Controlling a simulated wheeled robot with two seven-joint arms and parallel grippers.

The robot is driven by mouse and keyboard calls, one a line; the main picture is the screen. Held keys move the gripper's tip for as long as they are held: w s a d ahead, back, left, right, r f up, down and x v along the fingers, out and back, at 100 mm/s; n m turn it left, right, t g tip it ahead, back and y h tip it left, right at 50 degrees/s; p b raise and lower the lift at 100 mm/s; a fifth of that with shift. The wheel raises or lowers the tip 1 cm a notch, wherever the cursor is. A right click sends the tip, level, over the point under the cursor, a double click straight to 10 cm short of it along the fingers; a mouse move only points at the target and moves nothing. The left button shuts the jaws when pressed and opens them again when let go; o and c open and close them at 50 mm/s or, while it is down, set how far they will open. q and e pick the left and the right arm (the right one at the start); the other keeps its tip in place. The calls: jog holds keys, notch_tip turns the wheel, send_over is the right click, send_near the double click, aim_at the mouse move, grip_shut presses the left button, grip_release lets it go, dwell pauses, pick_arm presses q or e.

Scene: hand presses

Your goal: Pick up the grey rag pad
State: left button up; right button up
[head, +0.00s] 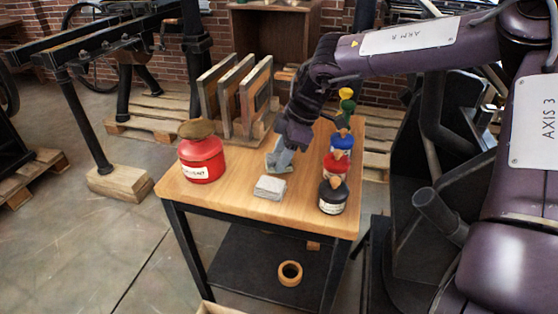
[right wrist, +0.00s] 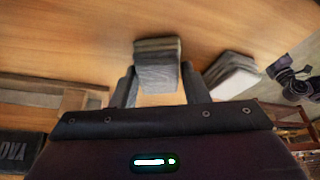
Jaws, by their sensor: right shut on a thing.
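My right gripper (head: 281,152) reaches down over the middle of the table. It is shut on the grey rag pad (head: 284,161), a small layered block. In the right wrist view the grey rag pad (right wrist: 158,66) sits between the two fingers of the right gripper (right wrist: 160,85), its layered edge showing. I cannot tell whether it touches the tabletop. A second, paler folded pad (head: 270,187) lies on the table in front of the gripper. The paler pad also shows to the right of the fingers in the right wrist view (right wrist: 231,73). My left gripper is not in view.
On the wooden table (head: 225,201) a red can (head: 202,160) stands at the left. A row of ink pots, including a black one (head: 332,198), lines the right edge. A wooden rack of upright frames (head: 229,98) stands behind. A tape roll (head: 289,273) lies on the lower shelf.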

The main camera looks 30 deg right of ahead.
jog(key=shift+r, duration=0.5)
pick_arm(q)
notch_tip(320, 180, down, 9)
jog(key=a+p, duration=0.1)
jog(key=p, duration=0.1)
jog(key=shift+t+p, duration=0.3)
jog(key=shift+p, duration=0.05)
pick_arm(e)
notch_tip(320, 180, up, 19)
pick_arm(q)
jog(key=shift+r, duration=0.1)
pick_arm(e)
jog(key=o, duration=0.3)
jog(key=shift+c, duration=1.1)
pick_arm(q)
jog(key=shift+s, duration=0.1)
